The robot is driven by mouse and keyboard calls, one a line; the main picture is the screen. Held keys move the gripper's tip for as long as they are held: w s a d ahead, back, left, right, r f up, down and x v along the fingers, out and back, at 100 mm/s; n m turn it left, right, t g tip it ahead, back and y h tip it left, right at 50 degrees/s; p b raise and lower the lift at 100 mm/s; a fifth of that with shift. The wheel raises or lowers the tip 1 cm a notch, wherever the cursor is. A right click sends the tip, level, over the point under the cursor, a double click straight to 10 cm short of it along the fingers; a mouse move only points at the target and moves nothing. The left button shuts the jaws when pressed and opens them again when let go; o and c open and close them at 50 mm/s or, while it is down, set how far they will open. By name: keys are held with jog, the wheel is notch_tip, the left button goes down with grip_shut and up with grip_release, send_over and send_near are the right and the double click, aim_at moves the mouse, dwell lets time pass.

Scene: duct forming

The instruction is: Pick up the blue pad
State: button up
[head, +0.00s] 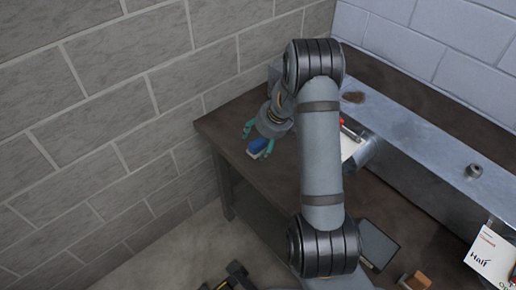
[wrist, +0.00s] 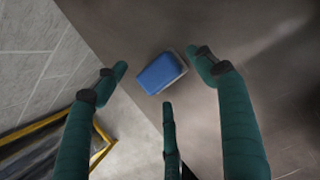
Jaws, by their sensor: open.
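The blue pad (head: 257,146) lies on the dark workbench near its left end, close to the bench edge. In the wrist view the pad (wrist: 160,73) shows a blue top and a paler grey side. My gripper (head: 258,136) has green fingers and hangs at the pad, with fingers on both sides of it in the head view. In the wrist view my gripper (wrist: 160,85) is open, with the pad between and beyond the fingertips. No finger clearly touches the pad. Part of the gripper is hidden behind the wrist in the head view.
The workbench (head: 225,122) ends at the left, near a grey block wall. A metal ledge (head: 425,160) runs along the back, with a small metal nut (head: 474,171) on it. A red-handled tool (head: 350,131) lies behind my arm. A dark tablet-like panel (head: 378,244) lies at the front.

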jog(key=shift+w+a+f, duration=0.25)
jog(key=shift+f, duration=0.4)
jog(key=shift+c, duration=0.4)
jog(key=shift+s, duration=0.1)
jog(key=c, duration=1.3)
